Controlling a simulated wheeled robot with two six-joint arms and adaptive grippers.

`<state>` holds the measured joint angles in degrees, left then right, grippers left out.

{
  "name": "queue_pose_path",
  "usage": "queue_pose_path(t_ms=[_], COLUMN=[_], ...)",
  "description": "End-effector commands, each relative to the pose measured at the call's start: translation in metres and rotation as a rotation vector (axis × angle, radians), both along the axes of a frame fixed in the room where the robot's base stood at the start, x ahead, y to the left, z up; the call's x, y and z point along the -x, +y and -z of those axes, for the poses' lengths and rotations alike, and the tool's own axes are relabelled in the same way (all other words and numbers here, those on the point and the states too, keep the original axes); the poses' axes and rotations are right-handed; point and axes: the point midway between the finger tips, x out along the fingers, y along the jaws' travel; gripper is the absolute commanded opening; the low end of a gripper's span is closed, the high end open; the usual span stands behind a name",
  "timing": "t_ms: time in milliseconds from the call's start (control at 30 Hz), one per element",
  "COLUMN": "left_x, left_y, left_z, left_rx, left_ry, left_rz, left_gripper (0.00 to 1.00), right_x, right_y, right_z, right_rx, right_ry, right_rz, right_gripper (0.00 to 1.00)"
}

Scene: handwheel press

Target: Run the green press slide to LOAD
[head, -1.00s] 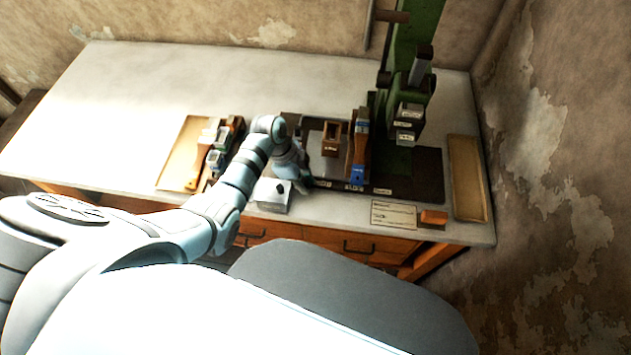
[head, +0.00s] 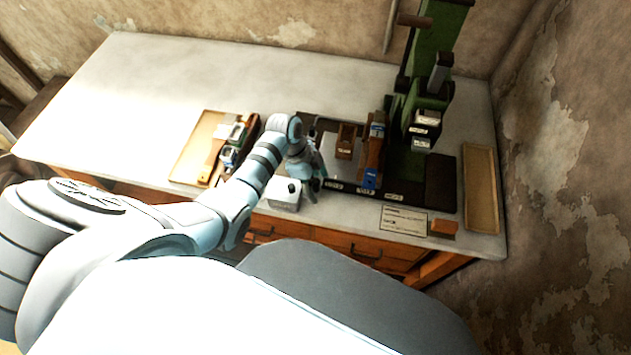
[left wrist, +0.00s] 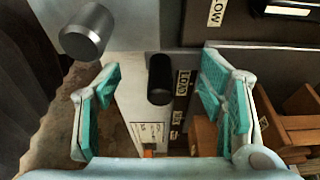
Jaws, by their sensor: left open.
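The green press (head: 430,60) stands at the right of the bench on a dark base. A wooden block (head: 345,140) and an orange-brown piece with blue labels (head: 374,150) stand left of its column. Small labels line the base's front edge. My left gripper (head: 314,178) is low at the base's left front corner, by a white box (head: 284,196). In the left wrist view the gripper (left wrist: 160,108) has its teal-padded fingers wide apart. A black cylindrical knob (left wrist: 160,78) shows between them, beside a label that seems to read LOAD (left wrist: 182,82). Contact cannot be told. My right gripper is not in view.
A grey metal cylinder (left wrist: 88,32) shows at the upper left of the wrist view. A tan tray (head: 190,160) with several items lies left of my arm. An empty tray (head: 481,188) and a paper card (head: 404,221) are at the right. The bench's left and back are clear.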

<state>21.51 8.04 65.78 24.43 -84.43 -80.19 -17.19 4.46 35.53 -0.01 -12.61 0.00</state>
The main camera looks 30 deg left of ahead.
Motion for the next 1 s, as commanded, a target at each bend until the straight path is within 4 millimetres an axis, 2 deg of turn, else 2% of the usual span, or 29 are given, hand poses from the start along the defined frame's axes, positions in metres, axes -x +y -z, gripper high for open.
queue_pose_path(t_ms=[133,400,500,1000], left_x=[-0.001,-0.001,0.000,0.000], left_y=[0.000,0.001,0.000,0.000], left_z=[-0.011,-0.066,-0.078,-0.080], left_rx=[0.000,0.000,0.000,0.000], left_ry=[-0.004,-0.005,-0.002,-0.001], left_rz=[0.001,0.000,-0.001,0.000], left_gripper=[0.63,0.63,0.63,0.63], right_x=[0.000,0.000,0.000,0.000], right_y=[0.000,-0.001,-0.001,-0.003], right_z=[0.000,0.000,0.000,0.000], right_rx=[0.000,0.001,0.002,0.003], right_ry=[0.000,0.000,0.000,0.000], right_rz=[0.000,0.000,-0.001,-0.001], right_gripper=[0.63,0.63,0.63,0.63])
